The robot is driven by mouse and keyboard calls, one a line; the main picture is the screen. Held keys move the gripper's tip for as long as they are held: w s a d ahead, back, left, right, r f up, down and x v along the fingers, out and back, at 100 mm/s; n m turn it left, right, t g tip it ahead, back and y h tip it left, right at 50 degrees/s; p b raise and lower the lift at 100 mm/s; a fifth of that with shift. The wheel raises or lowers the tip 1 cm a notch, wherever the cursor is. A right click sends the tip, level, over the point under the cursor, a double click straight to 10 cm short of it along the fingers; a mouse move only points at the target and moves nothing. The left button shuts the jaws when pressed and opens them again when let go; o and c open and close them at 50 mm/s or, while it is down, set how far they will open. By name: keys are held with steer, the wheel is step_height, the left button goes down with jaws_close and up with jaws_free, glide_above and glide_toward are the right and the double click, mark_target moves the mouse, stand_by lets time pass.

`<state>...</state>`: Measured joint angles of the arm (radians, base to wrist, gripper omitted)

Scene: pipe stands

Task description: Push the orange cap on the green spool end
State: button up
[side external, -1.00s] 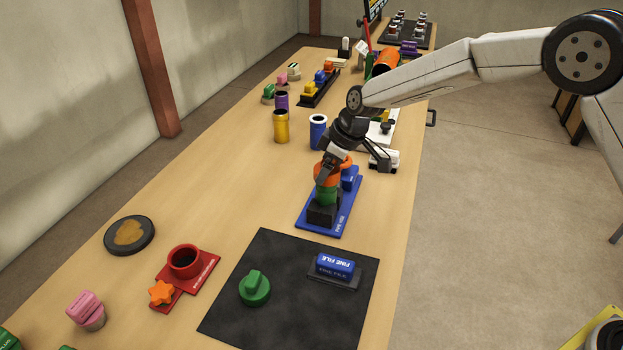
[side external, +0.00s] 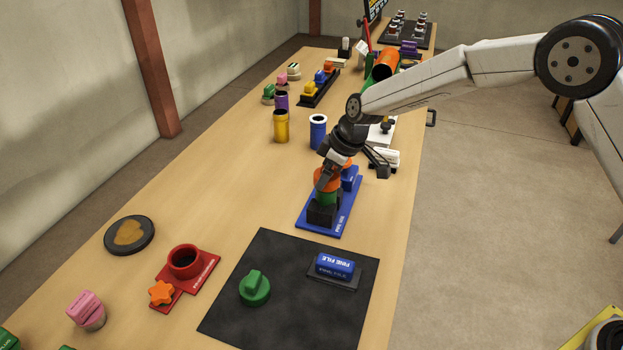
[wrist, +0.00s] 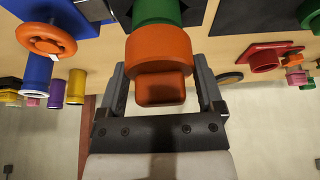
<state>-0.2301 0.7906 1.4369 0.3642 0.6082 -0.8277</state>
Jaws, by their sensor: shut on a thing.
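The orange cap (wrist: 160,55) has a wide round body and a narrower grip block (wrist: 160,88). My gripper (wrist: 161,85) is shut on the cap, with one finger on each side of it in the wrist view. The green spool end (wrist: 155,12) shows directly against the cap's far face, in line with it. In the side view the cap (side external: 322,184) sits on top of the green spool (side external: 326,198), which stands in a black block on a blue base (side external: 346,211). My gripper (side external: 325,178) covers part of the cap there. How far the cap is seated cannot be told.
An orange handwheel (wrist: 46,38) on a blue part stands close beside the spool. A black mat (side external: 300,290) with a green knob (side external: 254,287) and a blue file block (side external: 335,265) lies in front. A blue tube (side external: 318,132) stands behind. The table left of the base is clear.

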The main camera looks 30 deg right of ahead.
mark_target(336, 176)
steer(key=shift+f, duration=0.45)
steer(key=o, duration=1)
steer(key=shift+c, duration=0.2)
steer(key=shift+v, duration=2.5)
steer(key=shift+r, duration=0.1)
steer(key=v, duration=0.7)
steer(key=shift+r, duration=0.25)
steer(key=shift+s+d, duration=0.1)
steer(key=shift+d, duration=0.05)
